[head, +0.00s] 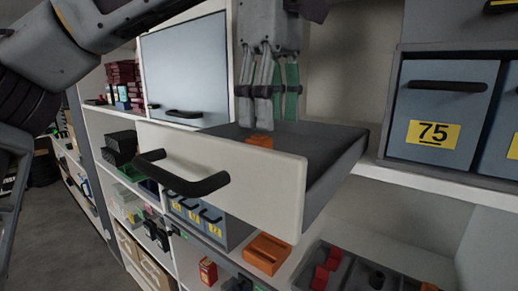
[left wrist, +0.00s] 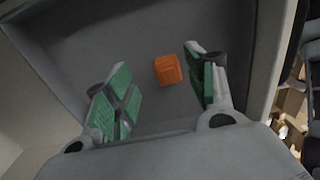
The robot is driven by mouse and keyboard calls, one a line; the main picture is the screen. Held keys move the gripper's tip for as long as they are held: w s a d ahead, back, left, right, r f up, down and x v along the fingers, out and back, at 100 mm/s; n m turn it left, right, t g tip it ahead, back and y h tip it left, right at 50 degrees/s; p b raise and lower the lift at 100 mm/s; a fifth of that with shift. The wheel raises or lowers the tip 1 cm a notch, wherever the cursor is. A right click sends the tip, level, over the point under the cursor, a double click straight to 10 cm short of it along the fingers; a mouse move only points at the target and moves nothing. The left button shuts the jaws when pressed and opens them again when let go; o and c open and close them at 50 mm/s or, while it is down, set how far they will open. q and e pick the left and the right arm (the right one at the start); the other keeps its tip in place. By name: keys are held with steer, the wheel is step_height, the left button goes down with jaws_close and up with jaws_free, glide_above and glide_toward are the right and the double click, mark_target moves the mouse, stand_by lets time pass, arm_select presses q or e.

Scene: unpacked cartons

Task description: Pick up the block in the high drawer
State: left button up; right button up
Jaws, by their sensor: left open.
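An orange block (head: 260,140) lies on the floor of the open, pulled-out drawer (head: 225,170), partly hidden behind the drawer's pale front panel. In the left wrist view the block (left wrist: 168,69) lies on the grey drawer floor, a little beyond the fingertips and nearer the right finger. My left gripper (head: 271,105) points down over the drawer, above and slightly behind the block. Its green-padded fingers (left wrist: 158,90) are open and nothing is between them. I cannot tell whether the fingertips touch the drawer floor. My right gripper is not in view.
The drawer has a black handle (head: 180,175) on its front. A closed blue-grey drawer labelled 75 (head: 440,110) stands to the right, and a closed pale panel (head: 187,70) to the left. Lower shelves hold small boxes, a larger orange item (head: 267,253) and a grey tray (head: 340,285).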

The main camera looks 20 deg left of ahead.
mark_target(267, 140)
arm_select(q)
steer(key=shift+f, duration=0.1)
steer(key=shift+s+a+f, duration=0.1)
steer(key=shift+s+f, duration=0.1)
steer(key=shift+f, duration=0.55)
steer(key=shift+s+a+f, duration=0.1)
steer(key=shift+s+f, duration=0.05)
steer(key=shift+f, duration=1.6)
steer(key=c, duration=0.9)
